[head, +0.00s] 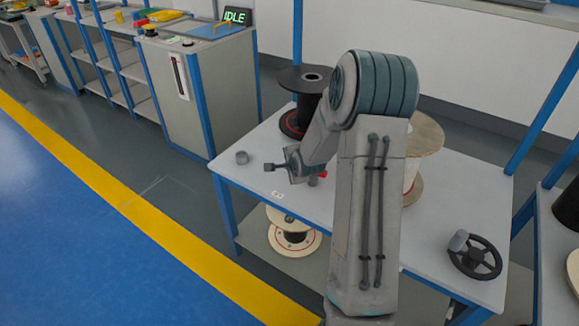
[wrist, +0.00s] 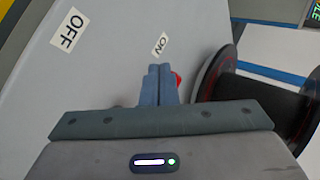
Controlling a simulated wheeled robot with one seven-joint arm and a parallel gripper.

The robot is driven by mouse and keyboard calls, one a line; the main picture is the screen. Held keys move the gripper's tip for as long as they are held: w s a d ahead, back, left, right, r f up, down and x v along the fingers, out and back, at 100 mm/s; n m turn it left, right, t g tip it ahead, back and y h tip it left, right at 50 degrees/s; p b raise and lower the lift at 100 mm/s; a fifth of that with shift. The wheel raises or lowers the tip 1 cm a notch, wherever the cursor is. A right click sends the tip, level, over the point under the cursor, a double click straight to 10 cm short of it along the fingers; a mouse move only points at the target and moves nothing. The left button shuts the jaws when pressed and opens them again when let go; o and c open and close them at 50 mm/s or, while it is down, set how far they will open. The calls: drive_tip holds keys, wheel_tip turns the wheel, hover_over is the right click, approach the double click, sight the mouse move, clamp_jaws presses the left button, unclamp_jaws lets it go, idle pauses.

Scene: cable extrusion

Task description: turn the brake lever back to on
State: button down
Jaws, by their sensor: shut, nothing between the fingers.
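My gripper shows in the wrist view (wrist: 160,70) with its two blue-grey fingers together and nothing between them. A small red part, probably of the brake lever (wrist: 177,80), shows just right of the fingers, mostly hidden behind them. I cannot tell whether they touch. It also shows as a red spot beside my wrist in the head view (head: 323,174). The ON label (wrist: 160,43) lies on the table just beyond the fingertips. The OFF label (wrist: 70,28) lies further left. The rest of the lever is hidden by my gripper and arm.
A black spool (head: 303,78) stands on the table (head: 235,180) behind my wrist, and close right in the wrist view. A wooden spool (head: 425,135) stands behind my arm. A small grey ring (head: 242,157) and a handwheel (head: 475,258) are on the table. A sign (head: 236,17) reads IDLE.

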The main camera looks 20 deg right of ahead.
drive_tip(key=shift+w, duration=0.15)
idle(0.5)
drive_tip(key=shift+s+a, duration=0.2)
drive_tip(key=shift+a, duration=0.1)
drive_tip(key=shift+s+a+f+b, duration=0.1)
drive_tip(key=shift+s+a+b, duration=0.3)
drive_tip(key=shift+a, duration=0.2)
drive_tip(key=shift+s+a+b, duration=0.25)
drive_tip(key=shift+a+b, duration=0.15)
drive_tip(key=shift+a, duration=0.2)
drive_tip(key=s+a+r+p, duration=0.1)
drive_tip(key=s+a+r, duration=0.3)
drive_tip(key=a+r, duration=0.2)
drive_tip(key=shift+s+a+r+p, duration=0.2)
drive_tip(key=shift+s+r+p, duration=0.1)
drive_tip(key=shift+r, duration=0.25)
